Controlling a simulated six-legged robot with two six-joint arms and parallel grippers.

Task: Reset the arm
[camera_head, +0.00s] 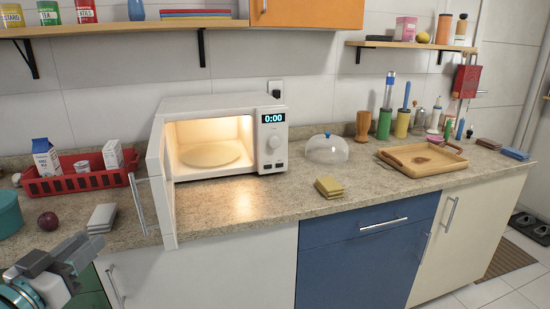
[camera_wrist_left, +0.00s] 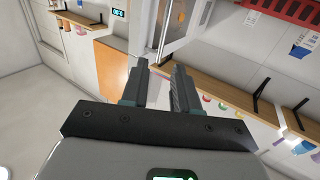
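My left gripper (camera_head: 82,252) is at the lower left of the head view, in front of the counter edge and left of the open microwave door. In the left wrist view its two fingers (camera_wrist_left: 160,76) stand apart with nothing between them, so it is open and empty. The wrist view is turned, with the scene appearing upside down. My right arm and gripper show in neither view.
The microwave (camera_head: 215,137) is lit inside, and its open door (camera_head: 160,185) juts past the counter edge near my left gripper. A red basket (camera_head: 80,180), plum (camera_head: 48,221) and grey cloth (camera_head: 102,218) lie nearby. The counter's middle front is mostly clear.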

